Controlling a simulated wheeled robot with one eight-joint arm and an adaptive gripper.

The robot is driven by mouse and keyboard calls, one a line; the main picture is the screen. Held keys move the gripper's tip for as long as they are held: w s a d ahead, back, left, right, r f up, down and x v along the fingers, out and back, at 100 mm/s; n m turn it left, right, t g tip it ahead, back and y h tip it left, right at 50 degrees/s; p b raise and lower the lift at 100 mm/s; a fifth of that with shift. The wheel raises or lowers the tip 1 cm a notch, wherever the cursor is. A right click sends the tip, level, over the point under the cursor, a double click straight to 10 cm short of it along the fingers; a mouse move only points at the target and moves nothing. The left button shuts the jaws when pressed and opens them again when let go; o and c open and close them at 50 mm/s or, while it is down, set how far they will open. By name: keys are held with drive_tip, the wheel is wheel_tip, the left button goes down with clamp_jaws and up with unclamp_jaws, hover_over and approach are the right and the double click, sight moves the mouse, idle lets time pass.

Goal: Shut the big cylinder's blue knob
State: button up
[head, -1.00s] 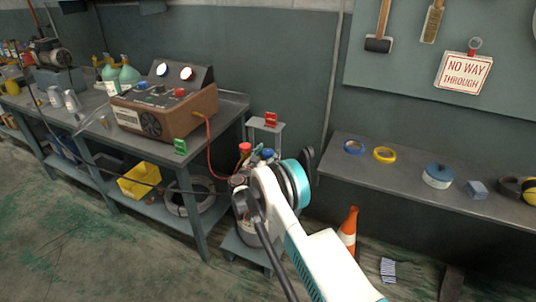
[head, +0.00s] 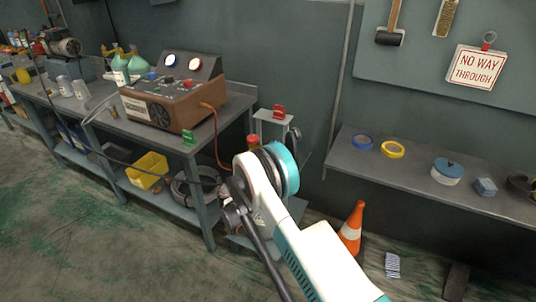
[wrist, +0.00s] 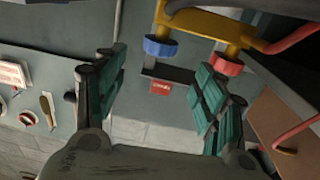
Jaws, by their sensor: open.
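In the wrist view the blue knob (wrist: 160,46) hangs on a yellow brass fitting (wrist: 205,24). It shows in the gap between the fingertips of my gripper (wrist: 163,65), nearer the left finger. My gripper is open, its teal fingers apart, with nothing held. I cannot tell how far the knob is from the fingers. A red knob (wrist: 226,64) sits on the same fitting, by the right finger's tip. In the head view my arm hides the blue knob and most of the big cylinder; a red knob (head: 252,140) shows just above the arm.
A brown recharge machine (head: 174,102) stands on the workbench (head: 225,125) at left, with a red hose (head: 216,140) running toward the cylinder. An orange cone (head: 352,230) stands on the floor right of my arm. A shelf (head: 405,170) holds tape rolls.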

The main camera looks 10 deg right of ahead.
drive_tip(key=shift+s+a, duration=0.3)
drive_tip(key=shift+s, duration=0.1)
drive_tip(key=shift+c, duration=0.3)
